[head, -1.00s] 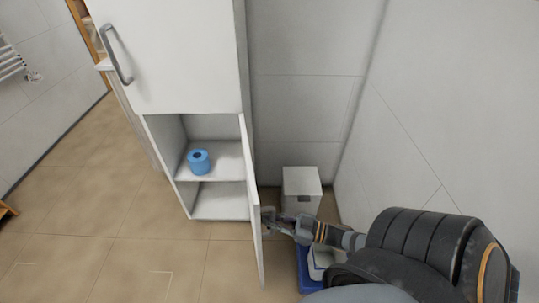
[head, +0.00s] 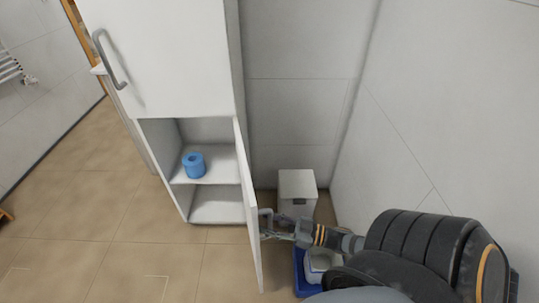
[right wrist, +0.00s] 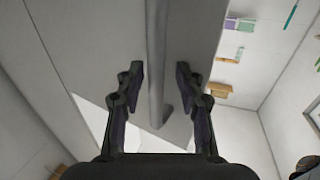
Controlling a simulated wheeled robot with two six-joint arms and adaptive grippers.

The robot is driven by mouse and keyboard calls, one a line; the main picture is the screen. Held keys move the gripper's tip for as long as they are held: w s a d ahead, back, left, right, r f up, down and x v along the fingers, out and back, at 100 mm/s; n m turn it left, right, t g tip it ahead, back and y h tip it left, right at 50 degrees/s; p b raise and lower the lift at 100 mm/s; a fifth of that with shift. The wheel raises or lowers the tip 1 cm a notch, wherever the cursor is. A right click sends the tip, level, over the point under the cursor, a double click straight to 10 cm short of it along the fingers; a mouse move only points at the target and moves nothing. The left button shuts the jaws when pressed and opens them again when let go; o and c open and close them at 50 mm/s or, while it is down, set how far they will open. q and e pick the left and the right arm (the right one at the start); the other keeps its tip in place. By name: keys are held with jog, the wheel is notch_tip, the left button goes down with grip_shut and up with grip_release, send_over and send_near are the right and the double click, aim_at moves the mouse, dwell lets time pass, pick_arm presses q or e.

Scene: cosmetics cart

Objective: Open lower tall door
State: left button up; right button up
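The tall white cabinet's lower door (head: 250,215) stands swung wide open to the right, seen nearly edge-on in the head view. Its grey bar handle (right wrist: 157,65) runs down the door's outer face in the right wrist view. My right gripper (head: 270,226) is at this handle on the door's outer side. In the wrist view its two fingers (right wrist: 158,80) are spread, with the handle between them and gaps visible on both sides. My left gripper is not in view.
The open compartment holds a blue roll (head: 194,165) on its shelf (head: 221,164). The upper door (head: 165,60) is shut. A white bin (head: 297,190) and a blue item (head: 300,283) stand right of the door, near the wall. Floor (head: 120,225) to the left is clear.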

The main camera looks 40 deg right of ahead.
jog(key=v, duration=0.7)
jog(key=shift+g, duration=0.3)
dwell(0.3)
